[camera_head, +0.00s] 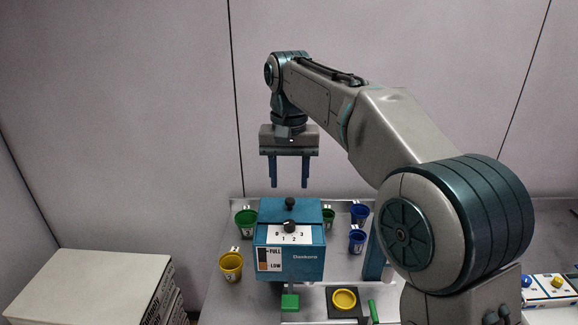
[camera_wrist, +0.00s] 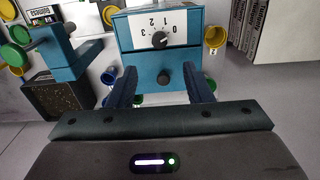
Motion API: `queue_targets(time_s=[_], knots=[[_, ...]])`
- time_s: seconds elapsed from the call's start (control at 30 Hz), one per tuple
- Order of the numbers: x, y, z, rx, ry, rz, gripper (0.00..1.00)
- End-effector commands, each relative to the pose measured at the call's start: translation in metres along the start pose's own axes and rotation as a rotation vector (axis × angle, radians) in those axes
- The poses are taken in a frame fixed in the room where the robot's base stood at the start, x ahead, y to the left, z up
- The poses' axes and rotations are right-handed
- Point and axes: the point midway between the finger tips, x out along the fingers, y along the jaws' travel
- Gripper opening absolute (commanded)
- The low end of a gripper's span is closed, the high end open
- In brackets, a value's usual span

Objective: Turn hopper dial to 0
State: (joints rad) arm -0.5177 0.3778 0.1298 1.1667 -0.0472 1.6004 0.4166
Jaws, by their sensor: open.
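The hopper (camera_head: 290,262) is a blue box with a FULL/LOW gauge on its front. Its black dial (camera_head: 289,227) sits on a white plate marked 0 to 3. The dial also shows in the wrist view (camera_wrist: 159,40), where its light mark appears to lean to the 0–1 side; the exact number is unclear. A black knob (camera_head: 290,203) stands on the hopper's top, behind the dial. My gripper (camera_head: 289,187) is open and empty, pointing down above the hopper. In the wrist view the fingers (camera_wrist: 161,70) flank the knob in the picture, apart from it, with the dial beyond.
Green (camera_head: 245,222), yellow (camera_head: 231,266) and blue (camera_head: 357,240) cups stand around the hopper. A button panel (camera_head: 550,290) is at right.

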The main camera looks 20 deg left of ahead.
Motion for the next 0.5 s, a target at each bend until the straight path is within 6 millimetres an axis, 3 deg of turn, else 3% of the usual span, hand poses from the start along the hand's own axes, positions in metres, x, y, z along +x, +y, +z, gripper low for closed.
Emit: queue_targets(time_s=[0.2,0.5], knots=[[-0.021,-0.001,0.0,0.0,0.001,0.0,0.46],[-0.025,0.0,0.0,0.0,-0.001,0.0,0.46]])
